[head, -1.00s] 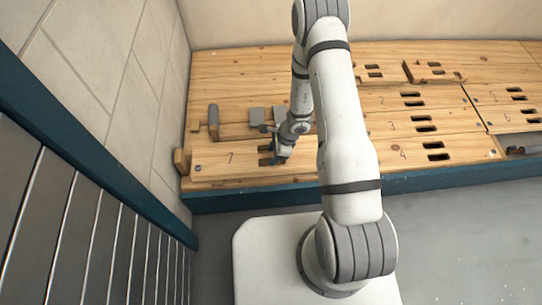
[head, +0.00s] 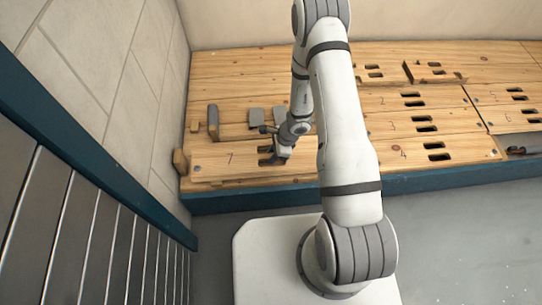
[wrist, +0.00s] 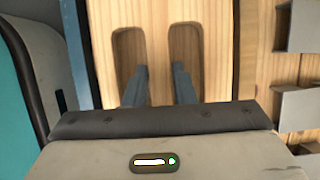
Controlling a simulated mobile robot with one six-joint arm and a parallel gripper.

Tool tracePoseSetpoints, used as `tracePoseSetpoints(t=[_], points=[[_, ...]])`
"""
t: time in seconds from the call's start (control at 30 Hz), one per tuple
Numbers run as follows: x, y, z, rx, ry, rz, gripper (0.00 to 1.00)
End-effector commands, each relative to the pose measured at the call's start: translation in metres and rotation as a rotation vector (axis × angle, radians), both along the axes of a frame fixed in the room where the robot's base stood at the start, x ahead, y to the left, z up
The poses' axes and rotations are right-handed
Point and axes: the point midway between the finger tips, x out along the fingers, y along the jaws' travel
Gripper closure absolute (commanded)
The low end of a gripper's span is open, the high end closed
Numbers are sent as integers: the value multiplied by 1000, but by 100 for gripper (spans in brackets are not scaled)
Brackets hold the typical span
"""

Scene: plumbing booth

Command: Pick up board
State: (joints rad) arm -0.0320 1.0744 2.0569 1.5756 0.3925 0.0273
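The board marked 7 (head: 215,160) lies flat at the front left of the wooden bench. It has two oblong slots with a narrow wooden bar between them; the wrist view shows this board (wrist: 158,40) close up. My gripper (head: 270,160) is down at the board's slots. In the wrist view my gripper's two dark fingers (wrist: 160,72) reach to the slots, one on each side of the bar. Whether they press on the bar cannot be made out. The fingertips are partly hidden in the slots.
Grey blocks (head: 257,115) and an upright grey piece (head: 213,121) stand behind the board. A wooden block (head: 180,162) is at its left end, near the wall. Other numbered slotted boards (head: 465,150) lie to the right. The tiled wall is close on the left.

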Motion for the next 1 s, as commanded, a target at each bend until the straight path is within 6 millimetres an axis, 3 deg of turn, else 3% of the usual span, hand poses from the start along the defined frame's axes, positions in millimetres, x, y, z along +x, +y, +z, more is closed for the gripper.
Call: tracePoseSetpoints(t=[0.27, 1.0], points=[[0, 0, 0, 0, 0, 0, 100], [1, 0, 8, 1, -1, 0, 100]])
